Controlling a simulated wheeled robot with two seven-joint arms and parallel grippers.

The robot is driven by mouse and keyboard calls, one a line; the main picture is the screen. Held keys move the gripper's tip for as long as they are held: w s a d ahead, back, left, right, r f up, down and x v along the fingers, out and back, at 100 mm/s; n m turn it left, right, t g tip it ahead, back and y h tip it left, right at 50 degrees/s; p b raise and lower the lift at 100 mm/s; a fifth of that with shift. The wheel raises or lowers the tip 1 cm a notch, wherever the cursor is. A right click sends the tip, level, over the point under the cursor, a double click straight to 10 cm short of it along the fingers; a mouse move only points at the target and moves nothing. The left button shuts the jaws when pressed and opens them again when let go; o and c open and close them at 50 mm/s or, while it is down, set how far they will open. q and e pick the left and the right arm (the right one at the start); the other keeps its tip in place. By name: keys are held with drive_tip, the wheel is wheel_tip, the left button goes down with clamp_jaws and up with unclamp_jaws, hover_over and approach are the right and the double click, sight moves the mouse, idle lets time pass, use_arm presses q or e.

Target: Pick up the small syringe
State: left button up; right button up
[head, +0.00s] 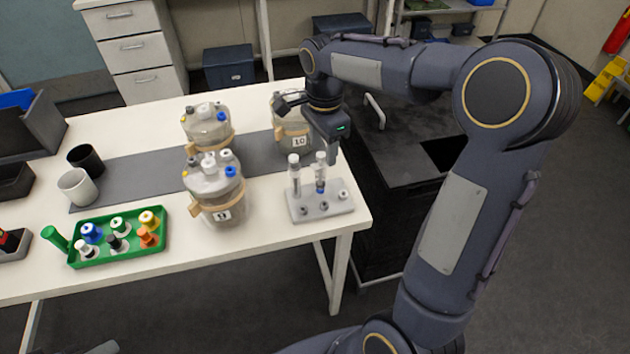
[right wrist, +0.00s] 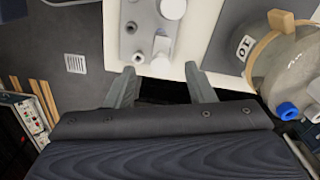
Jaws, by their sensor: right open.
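A light grey rack (head: 322,208) stands at the right end of the white table. Two slim syringe-like items stand upright in it, a left one (head: 295,178) and a right one (head: 320,174) with a blue part. I cannot tell surely which is the small syringe. My right gripper (head: 333,152) is just behind and above the rack, apart from both. My left gripper is not in view.
Glass bioreactors stand on the table: the front one (head: 213,190), one behind it (head: 206,128) and one marked 10 (head: 291,132), close beside my right gripper. A green tray (head: 120,255) with coloured bottles and two cups lie left. The table's right edge is near the rack.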

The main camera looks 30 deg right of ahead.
sight(321, 165)
drive_tip(key=f, duration=0.7)
drive_tip(key=shift+a+f+p, duration=0.25)
drive_tip(key=shift+f+p, duration=0.05)
drive_tip(key=shift+p, duration=0.05)
clamp_jaws()
